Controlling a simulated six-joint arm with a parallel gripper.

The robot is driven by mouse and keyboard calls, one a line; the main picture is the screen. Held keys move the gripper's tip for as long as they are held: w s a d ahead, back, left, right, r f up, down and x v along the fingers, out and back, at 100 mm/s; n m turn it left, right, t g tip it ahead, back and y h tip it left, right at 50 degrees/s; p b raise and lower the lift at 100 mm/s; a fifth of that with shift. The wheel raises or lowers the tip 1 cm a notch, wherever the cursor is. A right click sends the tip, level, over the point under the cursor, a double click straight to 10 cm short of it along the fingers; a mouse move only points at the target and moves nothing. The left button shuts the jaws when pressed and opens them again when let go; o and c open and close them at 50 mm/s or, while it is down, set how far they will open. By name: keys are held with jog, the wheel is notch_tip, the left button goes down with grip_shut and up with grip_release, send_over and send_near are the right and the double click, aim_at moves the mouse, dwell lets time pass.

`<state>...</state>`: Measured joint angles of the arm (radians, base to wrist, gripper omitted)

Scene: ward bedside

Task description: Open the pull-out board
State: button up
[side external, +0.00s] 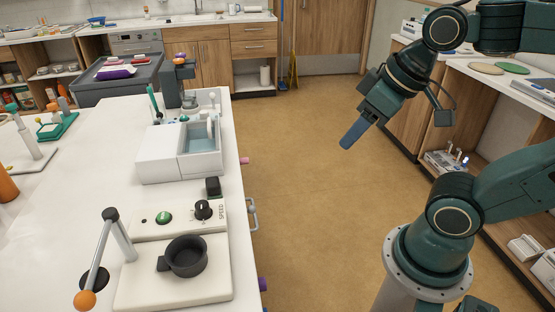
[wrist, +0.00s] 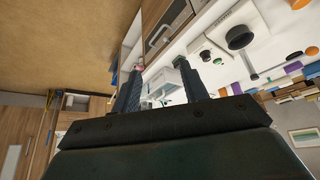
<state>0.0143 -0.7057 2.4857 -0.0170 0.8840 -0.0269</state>
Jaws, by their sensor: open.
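The white worktop (side external: 75,205) has several pulls along its right edge. They are a pink knob (side external: 244,161), a grey bar handle (side external: 253,214) and a purple knob (side external: 262,284). Which one belongs to the pull-out board I cannot tell; no board shows extended in the side view. My gripper (side external: 352,134) is in the air over the floor, right of the worktop edge and apart from all the pulls. In the wrist view my gripper (wrist: 160,88) has its two fingers spread with nothing held. The pink knob (wrist: 139,67) shows beyond the left finger, and the bar handle (wrist: 158,38) above it.
A white basin unit (side external: 160,160), a black pot (side external: 186,257) on a white base and a lever with an orange ball (side external: 85,299) stand on the worktop. A wooden shelf unit (side external: 410,95) stands behind my arm. The floor (side external: 300,190) between is clear.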

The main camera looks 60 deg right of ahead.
jog(key=w+d+f+n+g+y, duration=0.15)
jog(key=w+f+n, duration=0.35)
jog(key=w, duration=0.8)
jog(key=w+d+f+y, duration=0.1)
jog(key=w+f, duration=0.3)
jog(key=f, duration=0.2)
jog(key=w+d+f+n+g+y, duration=0.1)
jog(key=w+d+f, duration=0.1)
jog(key=w+f, duration=0.2)
notch_tip(320, 180, down, 4)
jog(key=shift+w+r+y, duration=0.15)
jog(key=shift+r+y, duration=0.05)
jog(key=shift+y, duration=0.15)
jog(key=shift+f, duration=0.1)
jog(key=shift+x, duration=6.75)
grip_shut()
